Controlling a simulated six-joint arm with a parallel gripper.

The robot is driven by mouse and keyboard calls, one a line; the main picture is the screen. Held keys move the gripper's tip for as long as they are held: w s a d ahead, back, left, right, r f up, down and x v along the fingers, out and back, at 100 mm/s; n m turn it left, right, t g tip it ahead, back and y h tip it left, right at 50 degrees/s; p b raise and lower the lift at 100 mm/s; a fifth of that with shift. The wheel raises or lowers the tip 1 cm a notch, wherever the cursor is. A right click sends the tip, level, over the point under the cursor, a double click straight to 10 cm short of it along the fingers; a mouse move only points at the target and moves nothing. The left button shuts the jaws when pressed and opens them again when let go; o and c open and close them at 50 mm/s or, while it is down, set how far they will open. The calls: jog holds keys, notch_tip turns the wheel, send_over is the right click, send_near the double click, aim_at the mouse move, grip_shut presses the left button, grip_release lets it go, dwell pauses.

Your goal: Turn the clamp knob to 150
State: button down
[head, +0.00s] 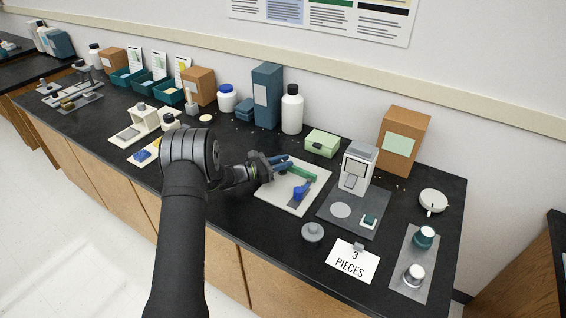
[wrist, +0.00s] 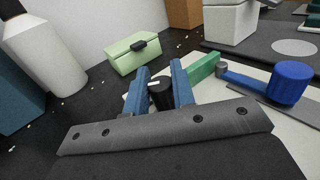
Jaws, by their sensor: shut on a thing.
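My gripper (head: 280,164) reaches from the left over a pale board (head: 275,196) in the head view. In the wrist view, its two blue fingers (wrist: 162,82) are shut on a black knob (wrist: 160,97), one on each side. The knob has a short white mark on its top; no number scale is readable. A green bar (wrist: 204,68) lies just right of the fingers, joined to a blue arm with a blue cylinder (wrist: 291,83). The green bar (head: 303,173) and blue cylinder (head: 299,194) also show in the head view, where the fingers hide the knob.
A light green box (head: 322,143) and a white bottle (head: 292,112) stand behind the board. A white device (head: 358,166) on a grey plate stands to the right. A grey round weight (head: 313,232) and a "3 PIECES" card (head: 352,261) lie in front.

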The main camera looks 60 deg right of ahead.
jog(key=m+g+y, duration=0.4)
jog(key=g+y, duration=0.1)
jog(key=shift+m+y, duration=0.3)
jog(key=shift+m, duration=0.1)
jog(key=c, duration=1.3)
grip_release()
jog(key=shift+o, duration=0.2)
jog(key=shift+w, duration=0.1)
jog(key=v, duration=1.7)
jog(key=shift+w+d, duration=0.1)
jog(key=shift+w, duration=0.1)
jog(key=x, duration=1.7)
jog(key=shift+s, duration=0.3)
